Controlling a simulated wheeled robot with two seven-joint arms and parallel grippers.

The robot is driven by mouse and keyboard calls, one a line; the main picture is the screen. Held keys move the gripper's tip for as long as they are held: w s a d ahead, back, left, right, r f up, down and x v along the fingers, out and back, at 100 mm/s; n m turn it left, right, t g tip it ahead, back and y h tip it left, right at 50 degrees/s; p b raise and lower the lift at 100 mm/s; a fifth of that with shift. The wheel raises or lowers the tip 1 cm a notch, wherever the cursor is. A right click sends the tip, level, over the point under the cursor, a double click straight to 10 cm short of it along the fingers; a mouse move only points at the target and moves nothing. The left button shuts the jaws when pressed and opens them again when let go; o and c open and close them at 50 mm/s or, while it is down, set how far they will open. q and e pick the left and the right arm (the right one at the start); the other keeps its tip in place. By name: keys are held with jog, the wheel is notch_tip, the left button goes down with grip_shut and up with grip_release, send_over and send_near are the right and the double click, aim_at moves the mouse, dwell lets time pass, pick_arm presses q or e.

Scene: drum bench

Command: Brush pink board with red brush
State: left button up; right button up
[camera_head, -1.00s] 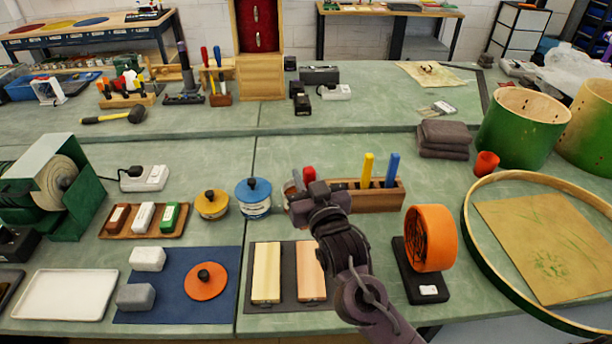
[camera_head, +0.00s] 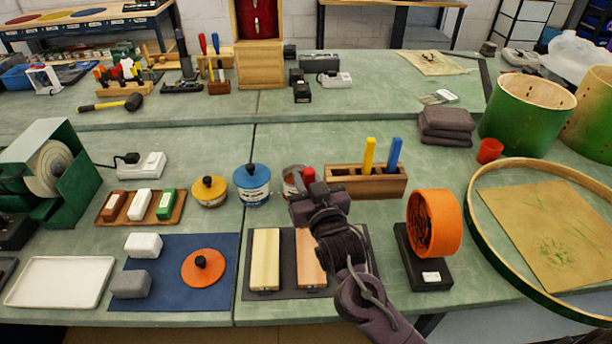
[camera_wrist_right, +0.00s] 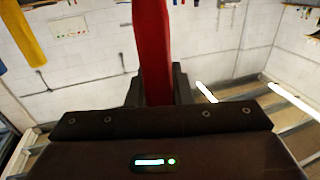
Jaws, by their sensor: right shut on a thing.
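My right gripper (camera_head: 310,188) is shut on the red brush (camera_head: 308,174). In the right wrist view the brush's red handle (camera_wrist_right: 154,50) stands upright between the fingers; its bristles are hidden. The pink board (camera_head: 309,262) lies on a dark mat (camera_head: 288,293) beside a pale yellow board (camera_head: 266,259). My right gripper and forearm are over the board's back and right side and hide part of it; the height above it is hard to tell. My left gripper is not in view.
A wooden holder (camera_head: 374,190) with a yellow and a blue handle stands behind and right of the gripper. A tin (camera_head: 290,186) is partly hidden by it. A blue-lidded tin (camera_head: 252,190) stands left. An orange ring on a black stand (camera_head: 432,223) is at right.

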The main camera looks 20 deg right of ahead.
jog(key=shift+f+b, duration=0.3)
jog(key=shift+f, duration=0.7)
dwell(1.9)
jog(key=shift+s, duration=0.1)
jog(key=shift+s+a+p, duration=0.2)
jog(key=shift+s+p, duration=0.25)
jog(key=shift+s, duration=0.25)
jog(key=shift+s+a+p, duration=0.2)
jog(key=shift+s+p, duration=0.2)
jog(key=shift+s, duration=0.4)
jog(key=shift+s+a+p, duration=0.2)
jog(key=shift+s+p, duration=0.2)
jog(key=shift+s, duration=0.3)
jog(key=shift+s+a+p, duration=0.2)
jog(key=shift+s+p, duration=0.2)
jog(key=shift+s, duration=0.3)
jog(key=shift+s+a+p, duration=0.2)
jog(key=shift+s+p, duration=0.2)
jog(key=shift+s, duration=0.35)
jog(key=shift+s+a+p, duration=0.15)
jog(key=shift+s+p, duration=0.25)
jog(key=shift+s, duration=0.3)
